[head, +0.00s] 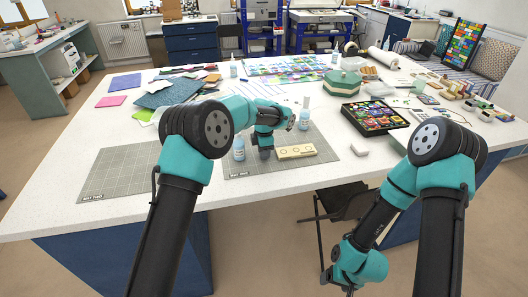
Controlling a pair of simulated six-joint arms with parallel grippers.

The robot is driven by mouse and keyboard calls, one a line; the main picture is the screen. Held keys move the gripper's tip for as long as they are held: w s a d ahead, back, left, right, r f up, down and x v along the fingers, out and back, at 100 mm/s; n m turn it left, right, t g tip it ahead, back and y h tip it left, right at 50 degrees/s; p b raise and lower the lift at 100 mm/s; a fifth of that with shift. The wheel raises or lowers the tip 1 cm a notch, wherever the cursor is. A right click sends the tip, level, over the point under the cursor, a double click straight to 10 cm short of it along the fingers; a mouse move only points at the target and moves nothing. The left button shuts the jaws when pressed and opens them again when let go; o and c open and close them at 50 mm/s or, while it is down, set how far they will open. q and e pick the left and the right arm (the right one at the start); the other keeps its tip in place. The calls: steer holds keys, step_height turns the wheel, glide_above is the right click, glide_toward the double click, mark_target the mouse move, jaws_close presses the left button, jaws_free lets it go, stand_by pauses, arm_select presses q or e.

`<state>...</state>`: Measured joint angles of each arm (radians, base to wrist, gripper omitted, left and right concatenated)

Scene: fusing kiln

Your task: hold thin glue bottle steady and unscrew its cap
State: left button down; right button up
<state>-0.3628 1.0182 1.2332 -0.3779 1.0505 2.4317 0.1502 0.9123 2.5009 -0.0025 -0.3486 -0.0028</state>
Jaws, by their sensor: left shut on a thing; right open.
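A similar bottle (304,117) stands upright behind the right-hand mat. My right gripper (337,287) is open and empty, low in front of the table and far from the bottles, partly cut off by the picture's bottom edge.
A beige block with round holes (296,151) lies on the right-hand mat (250,170). The left-hand mat (118,172) is bare. A dark chair (345,200) is near my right arm.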

arm_select(q)
steer(key=shift+f, duration=0.15)
steer(key=c, duration=0.9)
jaws_free()
step_height(320, 180, up, 12)
steer(key=shift+r, duration=0.2)
steer(key=shift+d+f, duration=0.1)
